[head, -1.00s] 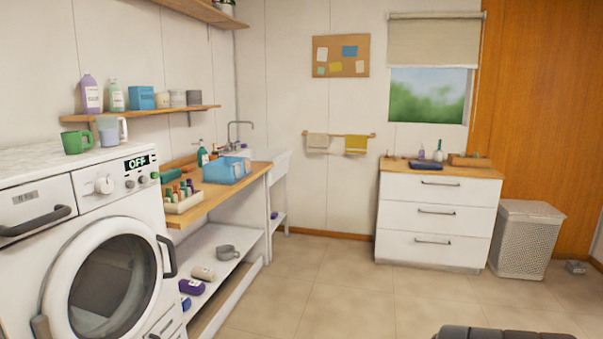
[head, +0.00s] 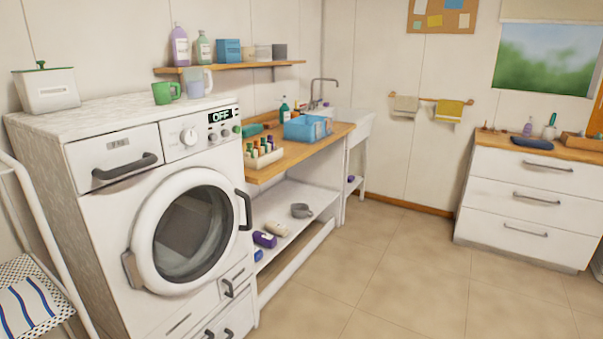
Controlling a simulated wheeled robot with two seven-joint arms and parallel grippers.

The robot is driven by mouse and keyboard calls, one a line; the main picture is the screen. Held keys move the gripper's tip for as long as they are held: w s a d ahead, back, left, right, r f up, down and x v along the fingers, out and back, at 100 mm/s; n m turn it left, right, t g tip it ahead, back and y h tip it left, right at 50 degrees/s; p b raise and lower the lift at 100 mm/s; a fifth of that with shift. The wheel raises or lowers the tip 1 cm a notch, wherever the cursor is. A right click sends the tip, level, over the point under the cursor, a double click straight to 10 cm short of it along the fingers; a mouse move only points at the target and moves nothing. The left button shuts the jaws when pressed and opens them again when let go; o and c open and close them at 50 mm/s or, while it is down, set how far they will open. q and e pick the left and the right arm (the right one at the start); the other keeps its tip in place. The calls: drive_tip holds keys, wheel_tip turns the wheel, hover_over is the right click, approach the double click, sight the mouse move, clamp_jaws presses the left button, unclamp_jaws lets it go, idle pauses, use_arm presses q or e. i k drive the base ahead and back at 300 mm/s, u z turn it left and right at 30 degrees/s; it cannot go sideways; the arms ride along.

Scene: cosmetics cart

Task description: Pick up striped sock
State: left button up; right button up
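A white cloth with blue stripes (head: 27,306) lies at the lower left edge, on a black-and-white patterned surface (head: 14,270) of a white-framed rack or cart (head: 40,215). It is cut off by the picture edge, and I cannot tell whether it is a sock. No other striped sock shows. Neither of my grippers is in view.
A wooden counter (head: 340,130) and white drawers (head: 520,205) stand beyond. The tiled floor (head: 400,270) at centre right is clear.

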sight(318, 126)
drive_tip(key=z, duration=0.8)
drive_tip(key=i, duration=3.75)
drive_tip(key=u, duration=0.85)
